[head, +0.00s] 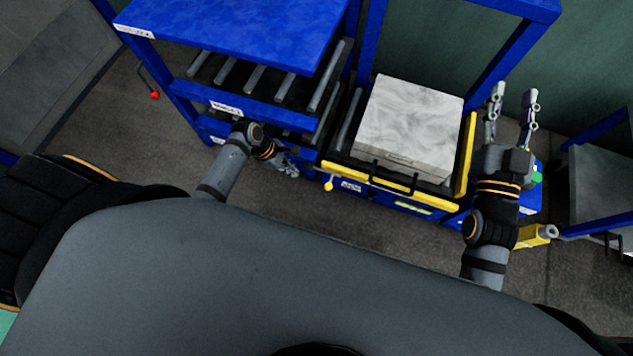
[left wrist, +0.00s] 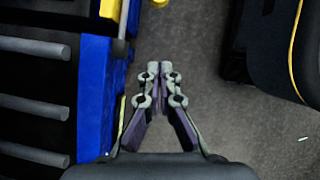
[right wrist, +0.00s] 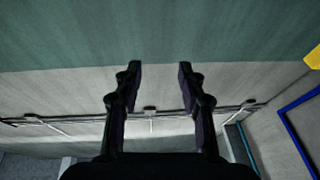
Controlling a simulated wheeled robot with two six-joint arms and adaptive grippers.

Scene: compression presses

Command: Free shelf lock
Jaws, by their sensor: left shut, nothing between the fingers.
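The blue shelf rack (head: 235,30) stands at the back left, with grey rollers on its levels. A small yellow knob (head: 328,185) sits at the lower left corner of the yellow frame (head: 385,187), beside the rack; I cannot tell for sure whether it is the shelf lock. My left gripper (head: 291,171) is close to the rack's front, a little left of the knob and apart from it. In the left wrist view its fingers (left wrist: 160,66) are together and empty, beside a blue beam (left wrist: 95,95). My right gripper (head: 513,93) is raised, open and empty, right of the yellow frame.
A pale marbled block (head: 410,120) rests inside the yellow frame, behind a black handle (head: 393,180). A red-knobbed lever (head: 154,95) juts from the rack's left side. A green button (head: 537,178) is by my right wrist. A grey-topped table stands at right (head: 600,185).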

